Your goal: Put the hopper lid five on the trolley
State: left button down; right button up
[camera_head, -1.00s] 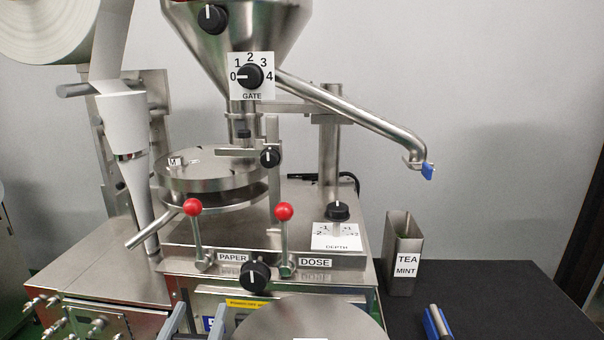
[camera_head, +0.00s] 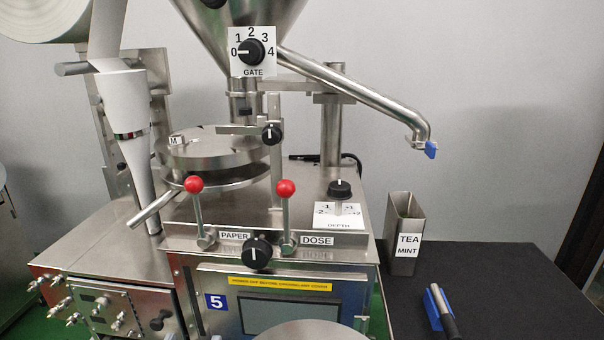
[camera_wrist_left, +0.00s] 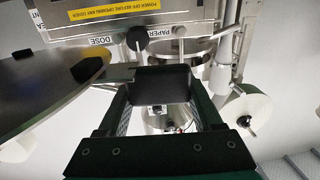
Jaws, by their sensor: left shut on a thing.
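The hopper lid is a round, shiny metal disc (camera_head: 312,333), cut off by the bottom edge of the head view. A dark block shows between the fingers. The lid is held in front of the packer, below its lever panel. The trolley cannot be made out. My right gripper is not in view.
The packing machine with a label 5 (camera_head: 216,302) stands ahead, with two red-knobbed levers (camera_head: 286,188) and a steel spout (camera_head: 370,100). At right a black tabletop (camera_head: 500,290) carries a steel TEA MINT bin (camera_head: 403,215) and a blue-and-grey tool (camera_head: 438,312).

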aim_at(512, 273)
jog(key=i+u, duration=0.1)
jog(key=u, duration=3.2)
jog(key=l, duration=0.4)
jog(key=k+l+u, duration=0.15)
jog(key=l, duration=0.25)
